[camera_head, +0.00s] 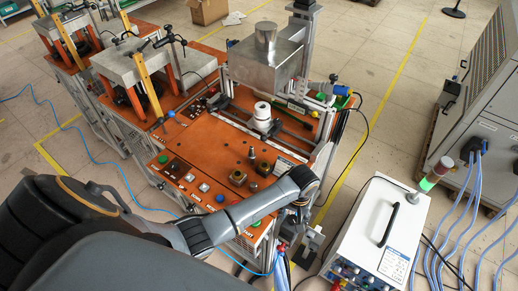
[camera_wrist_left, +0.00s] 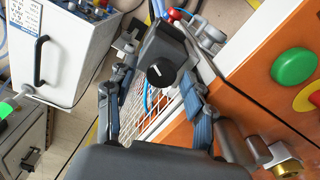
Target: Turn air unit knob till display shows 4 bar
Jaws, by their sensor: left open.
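The air unit (camera_wrist_left: 163,47) is a dark grey block at the side of the orange workbench in the left wrist view. Its round black knob (camera_wrist_left: 160,72) has a white mark and faces my wrist camera. My left gripper (camera_wrist_left: 148,92) is open, with one finger on each side of the knob's line of sight; I cannot tell if either finger touches it. In the head view my left gripper (camera_head: 297,216) points down beside the bench's front right corner, and the knob is hidden there. No pressure display can be read. My right gripper is not in view.
The orange workbench (camera_head: 215,140) carries buttons and fixtures; a green button (camera_wrist_left: 293,66) lies close by on the right in the wrist view. A white box with a black handle (camera_head: 378,232) stands right of the gripper. Blue hoses and cables run near the bench corner.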

